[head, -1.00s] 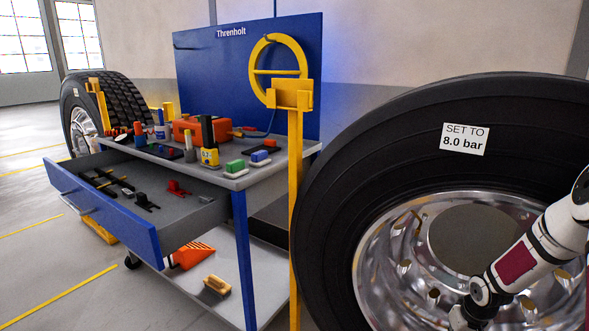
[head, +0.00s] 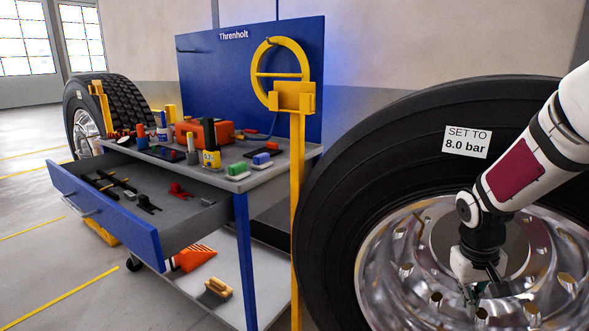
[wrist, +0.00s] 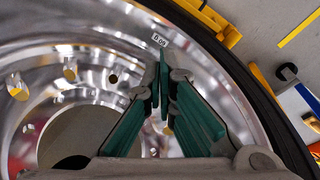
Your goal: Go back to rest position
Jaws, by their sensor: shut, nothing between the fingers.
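My gripper (head: 484,299) hangs at the end of my white arm, in front of the lower part of the big wheel's rim. In the wrist view my gripper (wrist: 163,68) has green-padded fingers that meet at the tips with nothing between them. The big wheel has a black tyre (head: 380,140) and a shiny metal rim (head: 400,225). A white label reading "SET TO 8.0 bar" (head: 468,142) is on the tyre. I cannot tell whether the fingers touch the rim.
A blue trolley (head: 241,260) with an open drawer (head: 110,225) stands left of the wheel, holding tools. A yellow post with a ring (head: 296,200) stands between them. Another wheel (head: 105,105) is at the far left.

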